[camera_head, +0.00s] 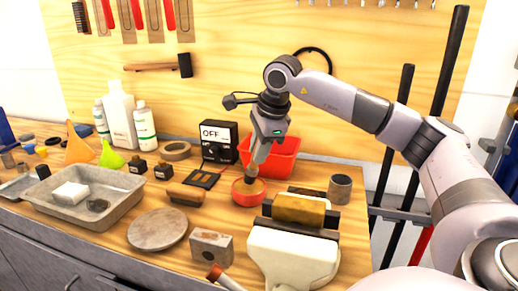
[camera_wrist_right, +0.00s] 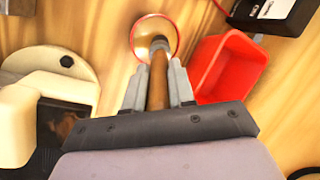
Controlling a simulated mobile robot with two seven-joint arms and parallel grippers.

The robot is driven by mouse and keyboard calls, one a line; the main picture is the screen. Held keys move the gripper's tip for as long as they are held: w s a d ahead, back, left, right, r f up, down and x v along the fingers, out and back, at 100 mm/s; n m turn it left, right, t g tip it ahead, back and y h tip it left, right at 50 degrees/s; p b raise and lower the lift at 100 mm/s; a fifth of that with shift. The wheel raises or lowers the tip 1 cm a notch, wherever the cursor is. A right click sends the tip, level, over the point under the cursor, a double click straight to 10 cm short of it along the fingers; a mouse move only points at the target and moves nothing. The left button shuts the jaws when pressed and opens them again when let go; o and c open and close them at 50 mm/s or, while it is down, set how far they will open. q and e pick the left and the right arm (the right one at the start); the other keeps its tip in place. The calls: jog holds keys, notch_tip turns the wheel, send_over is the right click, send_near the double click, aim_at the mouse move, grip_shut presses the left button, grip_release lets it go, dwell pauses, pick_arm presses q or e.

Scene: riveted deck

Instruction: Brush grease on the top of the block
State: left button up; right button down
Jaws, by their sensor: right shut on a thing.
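My right gripper (camera_head: 265,142) is shut on a brush (camera_head: 259,158) with a brown handle and points down. In the wrist view the brush (camera_wrist_right: 158,80) lies between the fingers (camera_wrist_right: 158,88). Its dark tip is at a small round red-rimmed dish (camera_head: 248,197) with tan contents; the dish also shows in the wrist view (camera_wrist_right: 146,22). I cannot tell whether the tip touches the contents. A yellowish-brown block (camera_head: 299,208) sits in a cream vise (camera_head: 290,254), to the right of and nearer than the dish. My left gripper is out of view.
A red bin (camera_head: 285,165) stands behind the dish, beside a black OFF box (camera_head: 218,142). A grey holed block (camera_head: 211,247), round board (camera_head: 158,229), wooden-backed brush (camera_head: 186,194) and metal cylinder (camera_head: 340,188) crowd the bench. A metal tray (camera_head: 95,214) stands at left.

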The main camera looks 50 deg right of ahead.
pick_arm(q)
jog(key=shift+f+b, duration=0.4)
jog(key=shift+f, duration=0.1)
pick_arm(e)
jog(key=shift+f, duration=0.65)
dwell(0.5)
notch_tip(320, 180, up, 2)
jog(key=shift+r+p, duration=0.15)
jog(key=shift+p, duration=0.95)
notch_tip(320, 180, up, 2)
jog(key=shift+p, duration=0.9)
jog(key=shift+r+p, duration=0.6)
jog(key=shift+r, duration=0.1)
jog(key=shift+r+p, duration=0.65)
jog(key=shift+r, duration=0.05)
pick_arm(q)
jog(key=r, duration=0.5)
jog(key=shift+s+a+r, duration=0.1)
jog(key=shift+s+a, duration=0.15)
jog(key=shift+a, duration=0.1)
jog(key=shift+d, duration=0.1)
